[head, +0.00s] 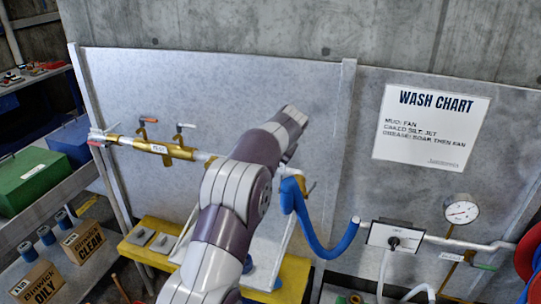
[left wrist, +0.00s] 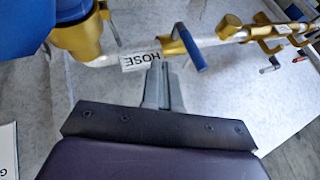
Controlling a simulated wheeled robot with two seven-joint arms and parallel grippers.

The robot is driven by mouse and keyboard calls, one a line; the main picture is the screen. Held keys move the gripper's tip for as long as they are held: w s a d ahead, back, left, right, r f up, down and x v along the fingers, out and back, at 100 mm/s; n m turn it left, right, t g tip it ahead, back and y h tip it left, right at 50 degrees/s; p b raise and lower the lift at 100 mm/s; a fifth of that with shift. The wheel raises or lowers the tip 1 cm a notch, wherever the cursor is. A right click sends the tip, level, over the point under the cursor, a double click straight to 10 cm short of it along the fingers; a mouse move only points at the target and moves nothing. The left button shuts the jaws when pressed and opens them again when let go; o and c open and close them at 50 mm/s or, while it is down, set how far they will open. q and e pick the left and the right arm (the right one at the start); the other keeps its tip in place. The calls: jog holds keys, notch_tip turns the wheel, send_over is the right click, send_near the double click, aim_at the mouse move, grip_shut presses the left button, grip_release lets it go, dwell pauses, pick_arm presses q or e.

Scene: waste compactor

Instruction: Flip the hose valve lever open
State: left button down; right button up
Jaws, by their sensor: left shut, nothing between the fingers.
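In the left wrist view, a brass valve (left wrist: 176,27) sits on the pale pipe beside a white label reading HOSE (left wrist: 141,61). Its blue lever (left wrist: 191,50) hangs across and below the pipe. My left gripper (left wrist: 157,68) is shut and empty, its tips just below the HOSE label and left of the lever's end; I cannot tell whether they touch anything. In the head view my arm hides the hose valve and the gripper. The blue hose (head: 321,243) curves down from a brass outlet, right of my arm. My right gripper is not in view.
A pressure gauge (head: 460,211) and a wash chart (head: 431,126) are at the right. A yellow bench (head: 143,255) stands below. The wall panel behind is flat.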

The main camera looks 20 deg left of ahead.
pick_arm(q)
jog(key=w+a+f+p, duration=0.2)
jog(key=a+p, duration=0.2)
jog(key=a, duration=0.1)
jog(key=shift+a+f, duration=0.35)
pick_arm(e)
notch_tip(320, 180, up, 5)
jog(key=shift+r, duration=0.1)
pick_arm(q)
jog(key=shift+w+d, duration=0.1)
